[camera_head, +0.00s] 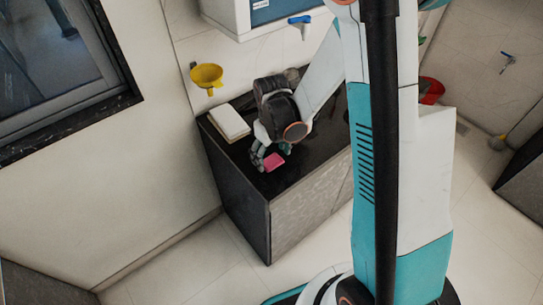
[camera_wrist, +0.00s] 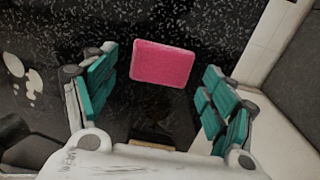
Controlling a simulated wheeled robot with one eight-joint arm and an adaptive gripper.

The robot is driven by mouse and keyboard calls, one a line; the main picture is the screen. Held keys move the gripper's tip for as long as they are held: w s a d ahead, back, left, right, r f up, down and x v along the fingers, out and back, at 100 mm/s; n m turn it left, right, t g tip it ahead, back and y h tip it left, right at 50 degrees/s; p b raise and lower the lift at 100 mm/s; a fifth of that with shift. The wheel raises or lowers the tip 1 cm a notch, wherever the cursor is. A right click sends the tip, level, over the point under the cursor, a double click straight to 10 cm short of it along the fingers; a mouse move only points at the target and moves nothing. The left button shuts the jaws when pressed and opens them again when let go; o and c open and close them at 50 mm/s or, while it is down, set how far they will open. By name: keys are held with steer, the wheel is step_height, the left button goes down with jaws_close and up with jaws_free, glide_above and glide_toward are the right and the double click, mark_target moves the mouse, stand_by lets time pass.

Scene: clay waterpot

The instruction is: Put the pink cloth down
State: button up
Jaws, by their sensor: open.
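The pink cloth (camera_head: 273,162) is a small pink rectangle on the black top of the counter (camera_head: 318,138), near its front left edge in the head view. In the wrist view the pink cloth (camera_wrist: 162,64) lies flat-looking ahead of my gripper, centred between the fingers and touching neither. My gripper (camera_wrist: 160,88) is open, with its teal finger pads spread wide to the left and right. In the head view my gripper (camera_head: 268,156) is low over the counter, right beside the cloth. The exact gap between the fingertips and the counter cannot be told.
A white rectangular block (camera_head: 229,122) lies on the counter's left end. A yellow funnel-like bowl (camera_head: 207,76) is on the wall behind. A white cabinet (camera_head: 255,18) hangs above. A red container (camera_head: 431,90) stands to the right. Bare black counter surrounds the cloth.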

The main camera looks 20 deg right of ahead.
step_height(320, 180, up, 11)
steer(key=p, duration=0.3)
step_height(320, 180, up, 10)
steer(key=m+t, duration=0.1)
steer(key=t, duration=0.2)
glide_above(272, 160)
steer(key=s, duration=0.5)
steer(key=s+r+m+t, duration=0.2)
steer(key=s+r+t, duration=0.2)
steer(key=s, duration=0.6)
step_height(272, 160, up, 3)
steer(key=shift+f+m, duration=0.1)
steer(key=shift+m, duration=0.2)
steer(key=shift+o, duration=0.6)
steer(key=shift+w, duration=0.15)
